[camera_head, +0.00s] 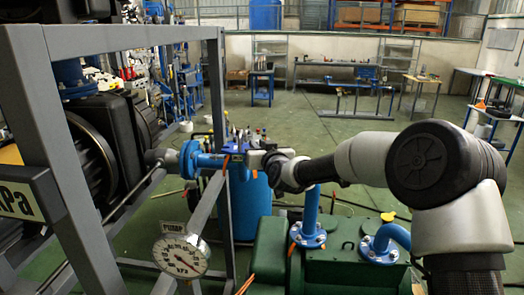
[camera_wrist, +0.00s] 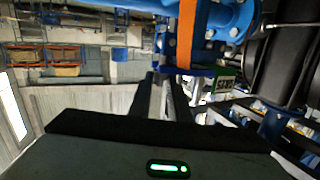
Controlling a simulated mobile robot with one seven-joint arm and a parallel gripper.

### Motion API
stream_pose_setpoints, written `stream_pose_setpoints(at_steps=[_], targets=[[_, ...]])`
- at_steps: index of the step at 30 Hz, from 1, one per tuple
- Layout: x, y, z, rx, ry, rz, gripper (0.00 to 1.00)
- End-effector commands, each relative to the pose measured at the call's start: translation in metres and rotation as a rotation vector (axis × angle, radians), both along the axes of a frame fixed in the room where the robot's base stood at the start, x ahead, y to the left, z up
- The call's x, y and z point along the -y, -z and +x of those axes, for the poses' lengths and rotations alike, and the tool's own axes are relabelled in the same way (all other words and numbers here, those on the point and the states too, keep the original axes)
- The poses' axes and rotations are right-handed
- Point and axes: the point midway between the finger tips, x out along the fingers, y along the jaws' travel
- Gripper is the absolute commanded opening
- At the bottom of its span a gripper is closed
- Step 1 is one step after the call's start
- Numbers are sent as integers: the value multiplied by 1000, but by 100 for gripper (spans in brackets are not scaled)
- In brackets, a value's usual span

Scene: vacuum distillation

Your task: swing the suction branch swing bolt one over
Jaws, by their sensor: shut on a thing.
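The blue suction branch (camera_head: 208,160) runs across at mid-left in the head view, with a flange at its left end; it also shows at the top of the wrist view (camera_wrist: 228,15). An orange swing bolt (camera_wrist: 187,30) stands as a straight bar in front of the blue pipework, and a small orange piece shows by the branch end in the head view (camera_head: 225,163). My gripper (camera_head: 245,158) is at that end, and its fingers (camera_wrist: 165,80) meet the lower end of the orange bar. It is shut on the bar. The exact contact is partly hidden.
A grey frame (camera_head: 132,40) stands left of the branch, with a round gauge (camera_head: 181,255) below. Blue flanged pipes (camera_head: 308,233) rise from a green machine (camera_head: 345,262) beneath my arm. A green tag (camera_wrist: 224,84) hangs close to my fingers. Open floor lies behind.

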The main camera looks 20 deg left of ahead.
Motion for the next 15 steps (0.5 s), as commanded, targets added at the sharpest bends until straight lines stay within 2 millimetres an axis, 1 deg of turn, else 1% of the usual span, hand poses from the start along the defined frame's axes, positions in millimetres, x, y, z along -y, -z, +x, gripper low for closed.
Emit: stream_pose_setpoints(at_steps=[1,4,13,14,15], targets=[[-5,-1,-2,10,-4,-30,0],[-5,-2,-2,18,-2,-68,0],[-6,-2,-2,17,-2,-77,0],[-6,-2,-2,18,-2,-76,18],[-6,-2,-2,18,-2,-76,25]])
